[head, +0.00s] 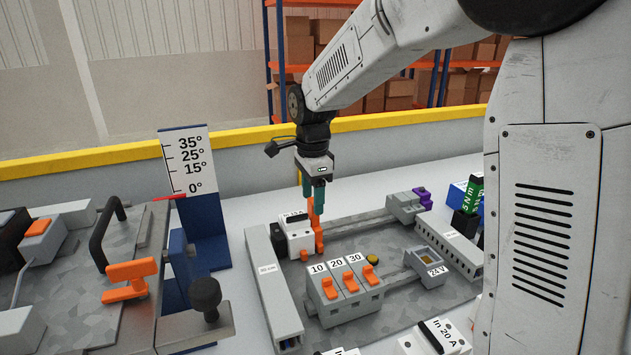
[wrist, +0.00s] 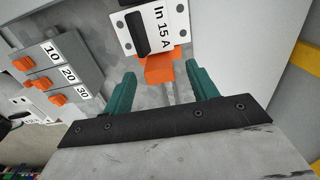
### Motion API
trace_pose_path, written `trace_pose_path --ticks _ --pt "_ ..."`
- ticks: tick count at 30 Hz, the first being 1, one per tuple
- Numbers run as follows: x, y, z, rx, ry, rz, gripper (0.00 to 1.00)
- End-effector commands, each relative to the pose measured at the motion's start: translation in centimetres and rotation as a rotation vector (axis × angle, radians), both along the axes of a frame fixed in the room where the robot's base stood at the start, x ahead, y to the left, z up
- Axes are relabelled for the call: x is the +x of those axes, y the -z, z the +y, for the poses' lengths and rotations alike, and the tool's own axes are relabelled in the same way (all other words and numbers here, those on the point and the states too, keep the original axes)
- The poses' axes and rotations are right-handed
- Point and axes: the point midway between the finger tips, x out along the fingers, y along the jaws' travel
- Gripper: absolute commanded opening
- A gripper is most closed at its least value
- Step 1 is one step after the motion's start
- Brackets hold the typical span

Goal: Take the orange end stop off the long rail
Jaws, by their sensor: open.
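The orange end stop (head: 319,240) stands at the right side of a white module on the long rail (head: 358,226). It also shows in the wrist view (wrist: 160,70), beside the white module labelled In 15 A (wrist: 158,24). My gripper (head: 313,208) points down over it with teal fingers. In the wrist view my gripper (wrist: 160,76) is open, and the orange end stop appears between the two spread fingertips. I cannot tell whether either finger touches it. The stop's lower part is hidden.
A grey block with orange switches marked 10, 20 and 30 (head: 345,295) stands in front. Grey ducts flank the plate, one at left (head: 272,300). Grey and purple terminals (head: 408,205) sit at the rail's far end. The rail's middle is bare.

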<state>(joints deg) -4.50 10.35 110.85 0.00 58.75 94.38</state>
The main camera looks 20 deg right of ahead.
Motion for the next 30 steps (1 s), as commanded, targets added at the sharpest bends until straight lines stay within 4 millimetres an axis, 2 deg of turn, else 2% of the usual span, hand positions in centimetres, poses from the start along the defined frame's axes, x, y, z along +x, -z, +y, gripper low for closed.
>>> trace_pose_path --ticks 3,7,18,19,21,24,25,26,28,29,30 --pt "-0.1 1.8 -0.1 0.000 0.001 0.003 0.58" --pt "-0.1 3.1 -0.2 0.000 0.002 0.003 0.58" --pt "0.0 3.7 -0.3 0.000 0.003 0.001 0.58" --pt "0.0 3.7 -0.3 0.000 0.003 0.001 0.53" --pt "0.0 3.7 -0.3 0.000 0.003 0.001 0.33" --pt "0.0 3.7 -0.3 0.000 0.003 0.001 0.10" --pt "0.0 3.7 -0.3 0.000 0.003 0.001 0.10" --pt "0.0 3.7 -0.3 0.000 0.003 0.001 0.30" --pt "0.0 3.7 -0.3 0.000 0.003 0.001 0.10" --pt "0.0 3.7 -0.3 0.000 0.003 0.000 0.05" --pt "0.0 3.7 -0.3 0.000 0.003 0.000 0.05"
